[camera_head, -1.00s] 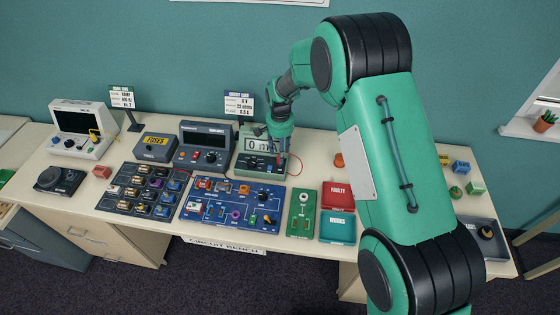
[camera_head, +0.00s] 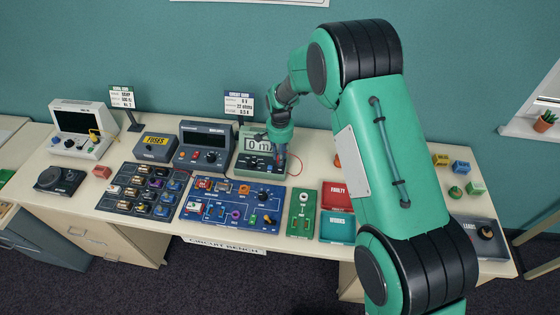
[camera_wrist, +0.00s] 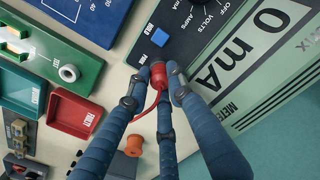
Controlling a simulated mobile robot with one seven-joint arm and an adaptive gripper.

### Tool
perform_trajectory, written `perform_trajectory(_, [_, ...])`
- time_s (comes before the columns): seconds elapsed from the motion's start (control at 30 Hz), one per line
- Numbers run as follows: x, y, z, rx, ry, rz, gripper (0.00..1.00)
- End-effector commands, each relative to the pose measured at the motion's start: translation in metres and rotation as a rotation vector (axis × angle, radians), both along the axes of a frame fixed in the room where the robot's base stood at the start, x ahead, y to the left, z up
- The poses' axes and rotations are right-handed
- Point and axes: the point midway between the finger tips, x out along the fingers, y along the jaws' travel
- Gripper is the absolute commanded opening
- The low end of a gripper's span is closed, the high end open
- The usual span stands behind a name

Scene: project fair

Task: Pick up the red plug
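The red plug (camera_wrist: 176,74) shows in the wrist view near the lower edge of the large meter (camera_wrist: 262,62), with a red lead curving away from it. My gripper (camera_wrist: 158,84) has its three blue-grey fingers close around the plug. One fingertip stands a little apart from it on the left. The others overlap it, and I cannot tell whether they press on it. In the head view my gripper (camera_head: 280,165) points down at the meter's right part. The plug is hidden there behind the fingers.
A blue circuit board (camera_head: 228,222), a green board (camera_head: 301,222), a red tray (camera_head: 336,204) and a teal tray (camera_head: 337,238) lie in front of the meter. An orange spool (camera_wrist: 134,144) stands near my fingers in the wrist view.

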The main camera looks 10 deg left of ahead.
Motion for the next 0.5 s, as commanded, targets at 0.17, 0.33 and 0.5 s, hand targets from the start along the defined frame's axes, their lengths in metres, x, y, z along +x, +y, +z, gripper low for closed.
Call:
perform_trajectory(0.17, [0.0, 0.0, 0.0, 0.0, 0.0, 0.0, 0.0])
perform_trajectory(0.33, [0.0001, 0.0001, 0.0002, 0.0, 0.0, 0.0, 0.0])
perform_trajectory(0.5, [0.0002, 0.0001, 0.0011, 0.0, 0.0, 0.0, 0.0])
